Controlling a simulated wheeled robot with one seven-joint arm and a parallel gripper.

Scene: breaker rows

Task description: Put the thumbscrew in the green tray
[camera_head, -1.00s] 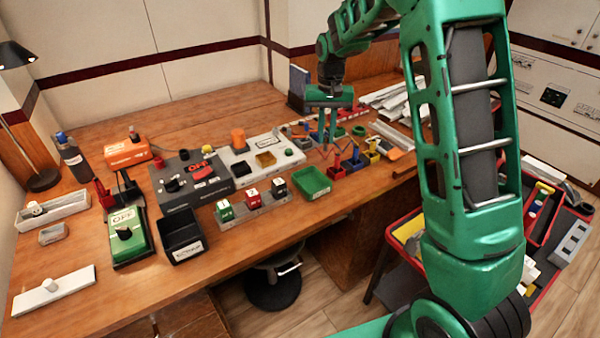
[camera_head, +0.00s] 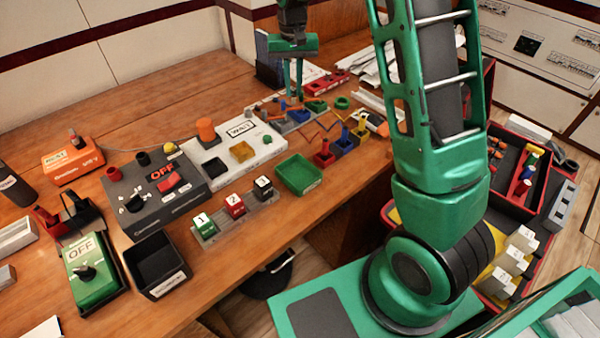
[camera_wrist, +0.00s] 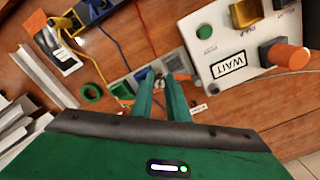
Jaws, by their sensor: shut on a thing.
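The green tray (camera_head: 300,174) is an open, empty-looking box near the desk's front edge in the head view. My gripper (camera_head: 295,98) is behind it, low over the grey strip at the back of the desk. In the wrist view, my gripper's fingers (camera_wrist: 160,80) are close together with a small gap. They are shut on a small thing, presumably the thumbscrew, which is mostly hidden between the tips. I cannot make out its shape or whether it still touches the strip. The tray does not show in the wrist view.
A white WAIT panel (camera_head: 262,136) with an orange knob stands left of my gripper. Red, blue and yellow clip blocks (camera_head: 341,146) with wires stand right of the tray. Numbered blocks (camera_head: 234,205) are at its left. A green ring (camera_wrist: 90,92) lies beside the strip.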

